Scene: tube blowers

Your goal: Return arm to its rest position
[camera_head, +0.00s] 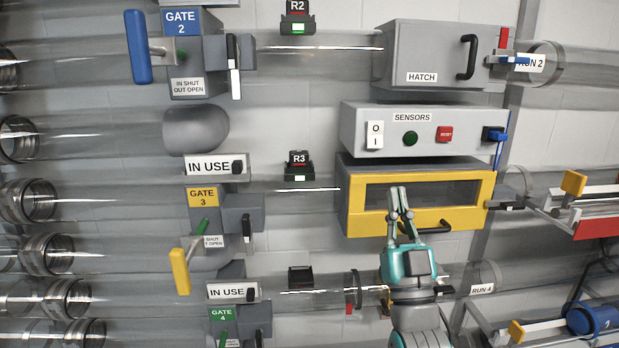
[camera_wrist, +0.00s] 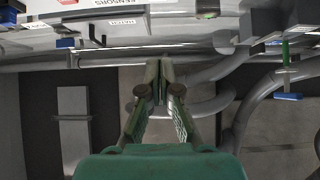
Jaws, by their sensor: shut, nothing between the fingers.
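My gripper (camera_head: 400,200) is teal with grey fingers and points up in the head view, in front of the yellow-framed box (camera_head: 464,190). Its fingertips overlap the lower part of the box's window and frame; I cannot tell whether they touch it. The fingers are together and empty. In the wrist view my gripper (camera_wrist: 160,68) shows its green fingers converging at the tips, with nothing held between them.
The sensors box (camera_head: 360,115) and the grey hatch (camera_head: 425,60) are above the gripper. Gate 2 (camera_head: 190,55) and gate 3 (camera_head: 202,197) stand left, among clear tubes. A red and white rack (camera_head: 590,205) and a blue cylinder (camera_head: 592,320) are at right.

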